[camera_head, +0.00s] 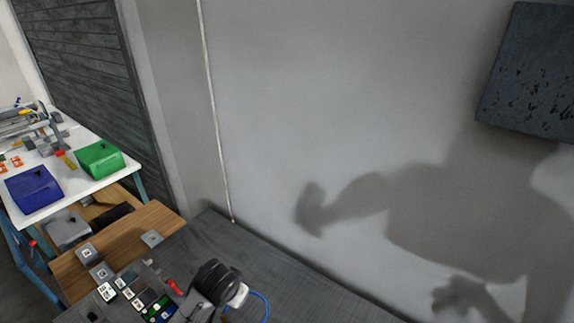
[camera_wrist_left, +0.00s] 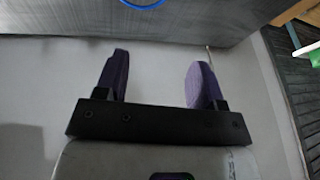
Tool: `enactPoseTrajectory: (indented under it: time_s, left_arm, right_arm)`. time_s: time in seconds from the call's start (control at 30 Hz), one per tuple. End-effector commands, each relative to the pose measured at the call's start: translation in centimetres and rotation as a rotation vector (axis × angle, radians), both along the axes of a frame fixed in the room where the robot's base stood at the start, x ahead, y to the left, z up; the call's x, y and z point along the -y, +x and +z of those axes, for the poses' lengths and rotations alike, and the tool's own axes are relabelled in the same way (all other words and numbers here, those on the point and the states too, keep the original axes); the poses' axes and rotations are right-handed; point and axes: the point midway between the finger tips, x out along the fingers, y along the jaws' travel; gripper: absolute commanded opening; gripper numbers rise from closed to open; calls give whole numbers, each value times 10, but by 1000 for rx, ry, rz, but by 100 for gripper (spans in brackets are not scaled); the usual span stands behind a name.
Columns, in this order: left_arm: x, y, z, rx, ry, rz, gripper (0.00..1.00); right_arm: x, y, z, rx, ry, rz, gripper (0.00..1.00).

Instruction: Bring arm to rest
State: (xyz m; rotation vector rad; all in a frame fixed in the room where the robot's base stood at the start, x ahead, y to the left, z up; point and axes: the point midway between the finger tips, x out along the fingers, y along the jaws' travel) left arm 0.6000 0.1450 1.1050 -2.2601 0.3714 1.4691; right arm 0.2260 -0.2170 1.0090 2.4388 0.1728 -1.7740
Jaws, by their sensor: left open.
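My left gripper (camera_wrist_left: 158,80) fills the lower middle of the left wrist view. Its two purple fingers stand wide apart, with only the pale wall (camera_wrist_left: 158,110) showing between them. Nothing is held. My right gripper is in neither view.
A white table (camera_head: 75,182) with a blue box (camera_head: 35,188) and a green box (camera_head: 100,158) stands left. A wooden surface (camera_head: 165,222) holds small parts nearer. A blue loop (camera_head: 263,303) lies near my arm. A dark panel (camera_head: 530,75) is upper right.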

Motion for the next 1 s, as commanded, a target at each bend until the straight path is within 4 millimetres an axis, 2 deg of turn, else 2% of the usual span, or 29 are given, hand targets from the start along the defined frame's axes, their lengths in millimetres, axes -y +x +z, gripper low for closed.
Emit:
enactPoseTrajectory:
  time_s: [0.03, 0.1, 0.2, 0.3, 0.37, 0.47, 0.57, 0.8, 1.0]
  left_arm:
    - [4, 2, 27, 84, -10, -24, 63]
    - [8, 1, 60, 195, -22, -48, 63]
    - [7, -15, 90, 325, -47, -61, 63]
    - [-1, -43, 103, 421, -82, -40, 63]
    - [-9, -65, 103, 458, -106, -12, 63]
    - [-25, -103, 91, 476, -139, 52, 63]
    - [-42, -143, 72, 454, -161, 118, 63]
    - [-69, -239, -1, 261, -177, 240, 63]
    - [-75, -304, -56, 71, -159, 288, 63]
  right_arm:
    - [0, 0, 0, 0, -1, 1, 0]
    - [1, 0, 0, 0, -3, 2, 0]
    - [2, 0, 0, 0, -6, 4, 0]
    - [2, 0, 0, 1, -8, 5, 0]
    - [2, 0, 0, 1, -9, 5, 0]
    - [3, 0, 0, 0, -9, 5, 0]
    - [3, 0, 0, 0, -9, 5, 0]
    - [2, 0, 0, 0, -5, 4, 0]
    - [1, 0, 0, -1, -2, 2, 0]
